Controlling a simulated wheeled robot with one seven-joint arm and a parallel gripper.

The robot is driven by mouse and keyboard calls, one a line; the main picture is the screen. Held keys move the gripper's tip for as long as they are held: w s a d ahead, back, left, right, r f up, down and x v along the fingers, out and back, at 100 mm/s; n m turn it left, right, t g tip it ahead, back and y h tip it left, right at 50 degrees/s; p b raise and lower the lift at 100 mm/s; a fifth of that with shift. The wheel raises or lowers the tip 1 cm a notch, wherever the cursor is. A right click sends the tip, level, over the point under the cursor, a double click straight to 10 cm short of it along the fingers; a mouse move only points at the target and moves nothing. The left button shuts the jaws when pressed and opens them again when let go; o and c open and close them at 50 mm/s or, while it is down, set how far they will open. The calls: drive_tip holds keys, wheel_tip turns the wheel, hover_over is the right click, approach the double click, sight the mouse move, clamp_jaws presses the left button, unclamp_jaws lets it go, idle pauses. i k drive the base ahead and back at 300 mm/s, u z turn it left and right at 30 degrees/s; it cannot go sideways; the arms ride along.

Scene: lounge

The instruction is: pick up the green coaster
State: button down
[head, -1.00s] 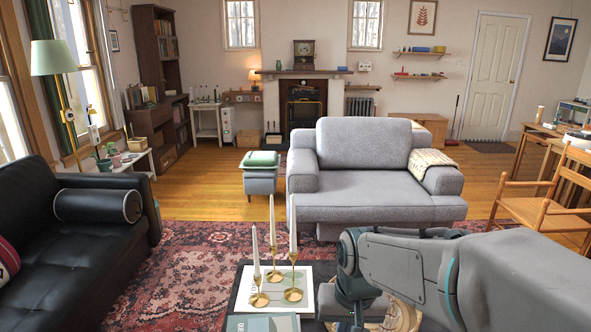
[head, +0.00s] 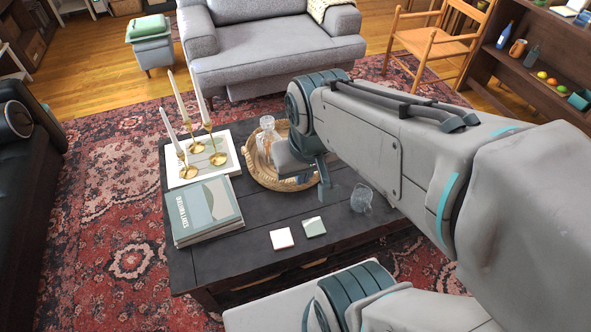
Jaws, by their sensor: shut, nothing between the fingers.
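The green coaster (head: 314,227) is a small square with a pale green and white top. It lies flat near the front edge of the dark coffee table (head: 250,262), just right of a white square coaster (head: 282,239). My gripper (head: 331,194) is shut and empty, pointing down over the table. In the picture it is just beyond the green coaster and apart from it. Part of the gripper is hard to make out against the dark table.
A glass mug (head: 361,198) stands right of the coasters. A woven tray (head: 262,178) with a glass decanter (head: 265,142) is behind. Books (head: 205,212) and brass candlesticks (head: 203,150) with tall candles occupy the table's left. The front strip around the coasters is clear.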

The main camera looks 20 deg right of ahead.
sight(313, 227)
drive_tip(key=z, duration=2.65)
drive_tip(key=k, duration=0.75)
drive_tip(key=u, duration=1.45)
